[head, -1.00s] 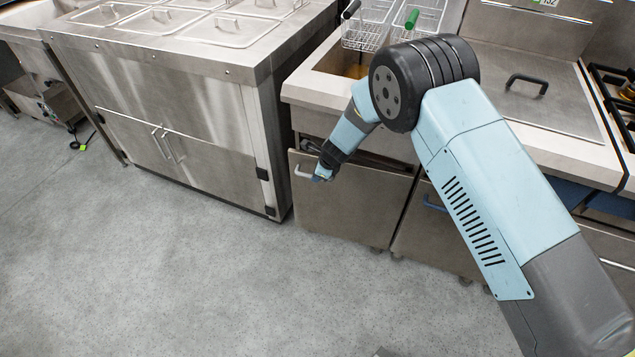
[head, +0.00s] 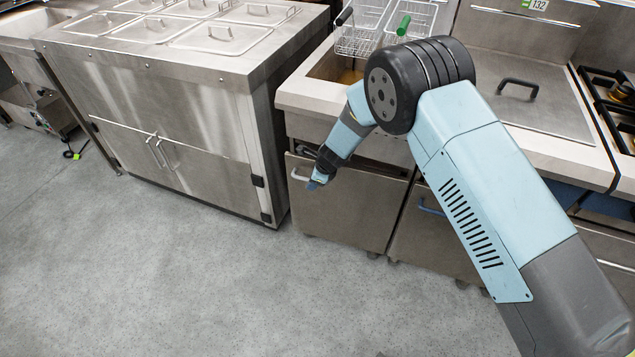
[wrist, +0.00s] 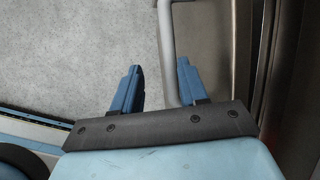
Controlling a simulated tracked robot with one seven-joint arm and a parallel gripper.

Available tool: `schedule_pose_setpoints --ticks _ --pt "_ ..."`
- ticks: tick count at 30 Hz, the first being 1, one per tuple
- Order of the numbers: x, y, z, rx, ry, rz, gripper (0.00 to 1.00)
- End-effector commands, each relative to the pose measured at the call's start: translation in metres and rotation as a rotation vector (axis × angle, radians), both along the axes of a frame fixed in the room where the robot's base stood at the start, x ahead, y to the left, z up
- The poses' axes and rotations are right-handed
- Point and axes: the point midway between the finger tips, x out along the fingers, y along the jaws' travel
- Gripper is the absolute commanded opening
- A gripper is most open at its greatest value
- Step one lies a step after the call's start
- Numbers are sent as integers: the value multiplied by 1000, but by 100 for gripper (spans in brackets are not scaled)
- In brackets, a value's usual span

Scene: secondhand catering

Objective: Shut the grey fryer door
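The fryer door (head: 350,212) with the grey handle is a steel panel under the fryer, at the middle of the head view. A dark gap shows along its top edge, and it looks slightly ajar. Its pale grey handle (head: 299,175) is at the upper left of the door. My gripper (head: 316,184) is at this handle, in front of the door. In the wrist view, my gripper's two blue fingers (wrist: 157,88) are apart. The grey handle bar (wrist: 168,45) runs between them, close to the right finger; I cannot tell whether they touch.
A neighbouring door with a blue handle (head: 430,206) is to the right. Fryer baskets (head: 360,38) hang above. A steel cabinet with lidded pans (head: 190,140) stands close on the left. The grey floor (head: 190,270) in front is clear.

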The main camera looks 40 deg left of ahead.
Motion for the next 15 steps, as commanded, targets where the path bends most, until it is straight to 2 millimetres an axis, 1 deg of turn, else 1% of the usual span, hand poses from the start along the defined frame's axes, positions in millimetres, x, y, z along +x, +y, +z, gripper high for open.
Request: schedule_pose_setpoints --ticks 5,15 --pt "2 -11 23 1 1 -2 42" --pt "5 -36 77 1 -1 -2 42"
